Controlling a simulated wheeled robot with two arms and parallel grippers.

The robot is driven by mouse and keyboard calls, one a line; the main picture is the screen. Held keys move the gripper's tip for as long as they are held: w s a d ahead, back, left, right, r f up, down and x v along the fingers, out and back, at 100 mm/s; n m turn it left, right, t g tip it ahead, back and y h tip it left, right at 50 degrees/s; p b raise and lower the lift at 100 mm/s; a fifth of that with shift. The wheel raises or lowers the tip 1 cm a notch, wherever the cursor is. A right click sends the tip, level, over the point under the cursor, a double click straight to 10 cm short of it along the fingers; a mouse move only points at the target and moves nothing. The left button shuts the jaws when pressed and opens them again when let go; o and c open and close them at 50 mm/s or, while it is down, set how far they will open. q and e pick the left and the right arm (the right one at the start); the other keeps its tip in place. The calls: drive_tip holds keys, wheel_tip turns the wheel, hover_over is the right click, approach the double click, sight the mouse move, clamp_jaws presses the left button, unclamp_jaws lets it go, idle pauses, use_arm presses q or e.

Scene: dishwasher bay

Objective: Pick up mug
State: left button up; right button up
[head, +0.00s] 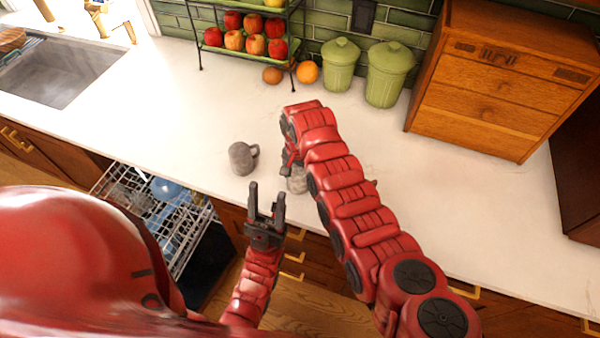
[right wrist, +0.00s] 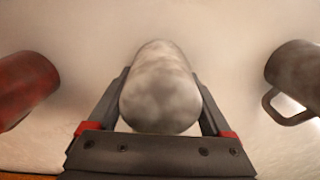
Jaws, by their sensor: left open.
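A grey mug (head: 297,180) stands on the counter near its front edge, partly hidden by my right arm in the head view. In the right wrist view this grey mug (right wrist: 160,90) is between the two fingers of my right gripper (right wrist: 160,105). The fingers lie close along both sides; I cannot tell whether they press on it. A second grey mug (head: 241,158) stands upright to the left, handle to the right; it also shows in the right wrist view (right wrist: 292,80). My left gripper (head: 267,212) is open and empty, in front of the counter edge.
A red rounded thing (right wrist: 22,88), possibly another mug, shows in the right wrist view. An open dishwasher rack (head: 180,225) is below the counter at left. Green canisters (head: 388,75), a fruit stand (head: 245,50) and a wooden drawer box (head: 490,90) stand at the back.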

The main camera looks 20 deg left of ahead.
drive_tip(key=c, duration=0.8)
